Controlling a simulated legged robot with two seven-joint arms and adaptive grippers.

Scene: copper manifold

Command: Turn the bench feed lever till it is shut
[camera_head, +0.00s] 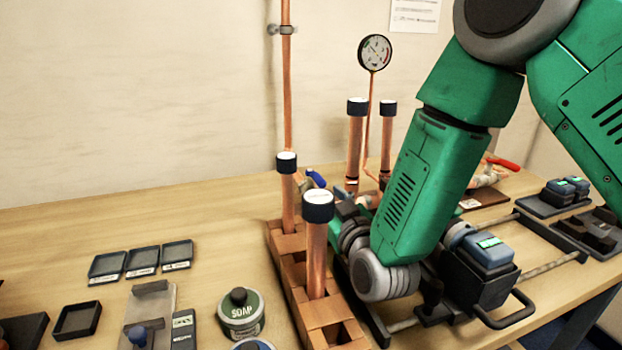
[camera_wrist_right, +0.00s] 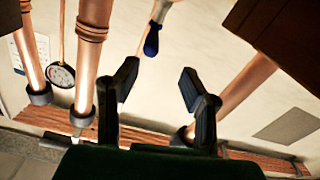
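A lever with a blue handle (camera_head: 316,178) shows in the head view behind the wooden rack, between the copper pipes. In the right wrist view the blue handle (camera_wrist_right: 152,40) hangs from a pale stem, just past the gap between my fingertips. My right gripper (camera_wrist_right: 158,80) is open, with nothing between its fingers; I see no contact with the handle. In the head view my green right arm hides most of this gripper. A red lever handle (camera_head: 503,163) shows farther right. No label tells which is the bench feed lever. My left gripper is out of view.
Capped copper pipes (camera_head: 317,250) stand in a wooden rack (camera_head: 325,312) close to my right arm. A pressure gauge (camera_head: 375,52) stands behind.

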